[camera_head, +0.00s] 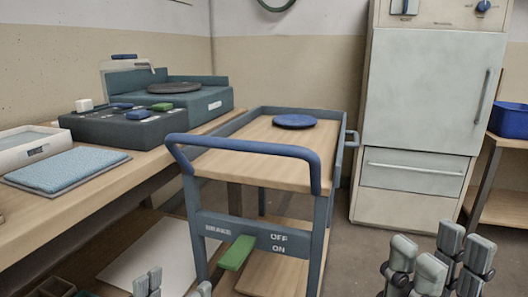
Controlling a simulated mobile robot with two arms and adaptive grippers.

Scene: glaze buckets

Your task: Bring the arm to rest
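My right gripper (440,262) stands at the bottom right, its grey fingers pointing up with a gap between them. It looks open and empty, and it is in front of the floor to the right of the cart. My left gripper (175,287) shows only as fingertips at the bottom edge, left of the middle. Its tips are apart with nothing seen between them; the rest is cut off by the frame. Neither gripper is seen holding anything.
A blue-framed cart (262,152) stands in the middle, with a blue disc (294,121) on top and a green brake lever (236,253) in front. A workbench (60,205) runs along the left. A pale cabinet (418,95) and a blue bin (510,121) stand at the back right.

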